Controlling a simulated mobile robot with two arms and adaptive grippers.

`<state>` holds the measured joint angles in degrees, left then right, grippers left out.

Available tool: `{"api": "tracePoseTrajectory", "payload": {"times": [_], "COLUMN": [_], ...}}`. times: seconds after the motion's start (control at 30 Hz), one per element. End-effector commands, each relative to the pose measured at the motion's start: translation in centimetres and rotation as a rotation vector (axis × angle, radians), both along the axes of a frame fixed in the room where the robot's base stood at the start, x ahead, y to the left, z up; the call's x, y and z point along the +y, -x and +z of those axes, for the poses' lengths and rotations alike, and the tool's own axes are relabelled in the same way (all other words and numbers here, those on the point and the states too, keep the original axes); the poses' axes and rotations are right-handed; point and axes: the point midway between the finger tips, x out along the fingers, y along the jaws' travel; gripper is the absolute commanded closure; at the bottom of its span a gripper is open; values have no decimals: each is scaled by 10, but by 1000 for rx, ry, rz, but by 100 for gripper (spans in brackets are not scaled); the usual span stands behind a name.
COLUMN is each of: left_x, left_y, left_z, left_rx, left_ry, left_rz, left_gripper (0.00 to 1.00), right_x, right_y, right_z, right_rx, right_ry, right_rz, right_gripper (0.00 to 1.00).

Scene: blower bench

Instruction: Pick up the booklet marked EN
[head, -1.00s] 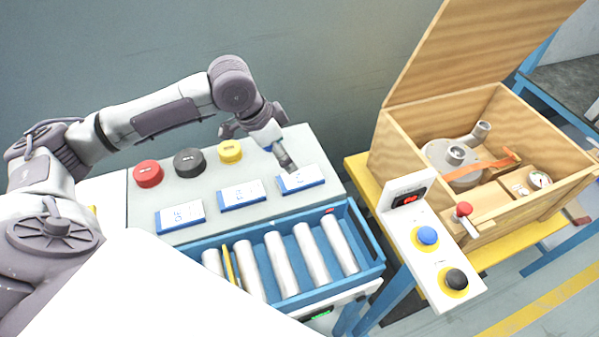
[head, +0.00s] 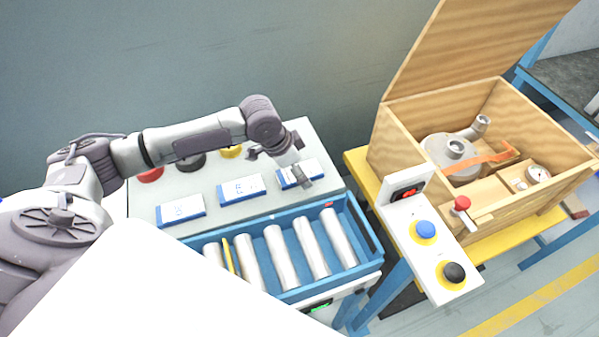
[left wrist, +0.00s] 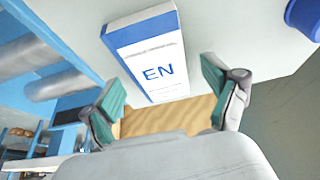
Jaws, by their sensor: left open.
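The booklet marked EN (left wrist: 152,58), white with blue ends, lies flat on the light table top in the left wrist view. Three white-and-blue booklets lie in a row in the head view: a left one (head: 181,210), a middle one (head: 241,189) and a right one (head: 312,171). My left gripper (head: 303,178) is over the right one and partly hides it. In the left wrist view my left gripper (left wrist: 163,75) is open, with the EN booklet between and beyond its fingers, not gripped. My right gripper is not in view.
A blue tray (head: 378,262) with several pale rollers stands in front of the booklets. Red (head: 151,175), black and yellow (head: 231,151) round pieces sit behind them; a blue one (left wrist: 305,15) shows in the wrist view. An open wooden crate (head: 402,150) and button panel (head: 398,228) stand right.

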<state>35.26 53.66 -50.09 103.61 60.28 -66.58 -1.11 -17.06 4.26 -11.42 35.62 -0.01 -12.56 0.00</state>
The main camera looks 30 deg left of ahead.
Motion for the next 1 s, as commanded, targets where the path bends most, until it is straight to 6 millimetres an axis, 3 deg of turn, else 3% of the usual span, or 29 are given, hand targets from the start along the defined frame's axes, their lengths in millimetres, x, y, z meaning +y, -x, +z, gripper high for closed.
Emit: {"api": "tracePoseTrajectory", "payload": {"times": [0.1,0.4,0.5,0.77,1.0], "left_x": [0,0,0,0,0], "left_y": [0,0,0,0,-1], "left_z": [0,0,1,3,25], "left_rx": [0,0,0,-1,-6], "left_ry": [0,0,0,0,1], "left_rz": [0,0,0,0,-1], "left_gripper": [16,66,78,78,78], "right_x": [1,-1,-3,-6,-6], "right_y": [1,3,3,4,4], "right_z": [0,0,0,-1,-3], "right_rx": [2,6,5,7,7], "right_ry": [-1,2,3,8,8], "right_rz": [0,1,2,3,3], "right_gripper": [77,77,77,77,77]}}
